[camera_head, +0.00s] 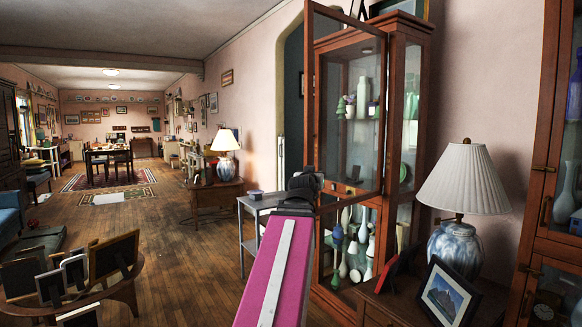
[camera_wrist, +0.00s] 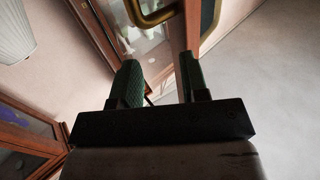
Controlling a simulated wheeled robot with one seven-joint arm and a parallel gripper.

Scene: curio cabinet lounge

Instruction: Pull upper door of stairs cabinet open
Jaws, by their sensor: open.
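The stairs cabinet (camera_head: 426,90) is a tall reddish wooden cabinet with glass panes, right of centre in the head view. Its upper door (camera_head: 379,110) stands ajar, with its left edge swung out toward me. My gripper (camera_head: 306,182) is beside the lower left part of this door in the head view; its fingers are hard to make out there. In the wrist view my gripper (camera_wrist: 159,80) shows two dark green fingers apart, with nothing clearly held. A brass handle (camera_wrist: 153,14) lies beyond the fingertips, and a wooden door edge (camera_wrist: 190,72) passes near the right finger.
A lamp (camera_head: 464,180) and a framed picture (camera_head: 447,293) stand on a wooden side table at the right. Another wooden cabinet (camera_head: 546,125) is at the far right. A small grey table (camera_head: 262,203) stands behind my arm. Wooden floor (camera_head: 165,235) is open at left.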

